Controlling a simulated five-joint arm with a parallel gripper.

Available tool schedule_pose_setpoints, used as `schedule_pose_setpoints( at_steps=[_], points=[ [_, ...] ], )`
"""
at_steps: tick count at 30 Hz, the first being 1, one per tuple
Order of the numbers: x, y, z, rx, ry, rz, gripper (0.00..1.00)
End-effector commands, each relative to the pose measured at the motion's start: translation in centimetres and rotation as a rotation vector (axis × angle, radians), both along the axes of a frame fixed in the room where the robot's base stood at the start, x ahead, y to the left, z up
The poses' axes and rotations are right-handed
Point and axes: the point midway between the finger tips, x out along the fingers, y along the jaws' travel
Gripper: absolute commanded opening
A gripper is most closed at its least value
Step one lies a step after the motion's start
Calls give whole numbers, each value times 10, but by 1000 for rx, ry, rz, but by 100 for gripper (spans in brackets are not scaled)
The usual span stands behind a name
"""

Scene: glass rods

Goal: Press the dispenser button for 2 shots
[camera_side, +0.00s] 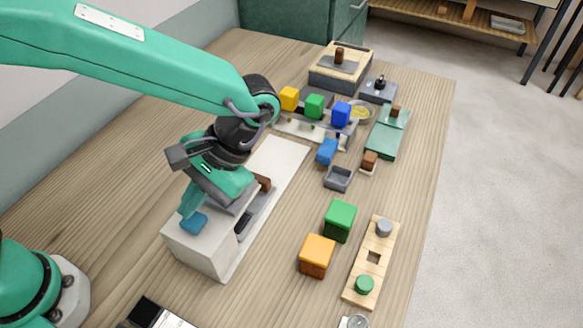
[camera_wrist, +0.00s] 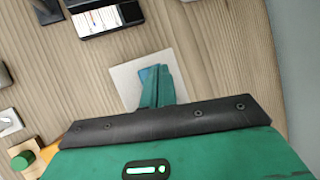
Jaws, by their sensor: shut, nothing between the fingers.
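The dispenser (camera_side: 203,252) is a pale box on the wooden table, at the lower left of centre in the side view. Its blue button (camera_side: 195,224) is on its top. In the wrist view the dispenser's pale top (camera_wrist: 128,78) shows around the button (camera_wrist: 146,76), which is partly hidden by my fingers. My gripper (camera_side: 187,208) is shut and empty, pointing down at the button, with its tips right at or just above it. I cannot tell whether they touch.
A green block (camera_side: 340,220) and an orange block (camera_side: 317,256) stand to the right. A wooden peg board (camera_side: 357,285) lies beyond them. Yellow, green and blue cubes (camera_side: 314,106) stand at the back.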

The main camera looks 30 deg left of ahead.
Motion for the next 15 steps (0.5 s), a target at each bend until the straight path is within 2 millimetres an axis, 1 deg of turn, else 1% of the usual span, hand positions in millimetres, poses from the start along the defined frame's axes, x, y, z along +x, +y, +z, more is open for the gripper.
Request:
schedule_pose_setpoints(
  at_steps=[7, 15],
  points=[
    [1, 1, -6, -1, 3, 2, 0],
    [1, 2, -7, -2, 3, 3, 0]
  ],
)
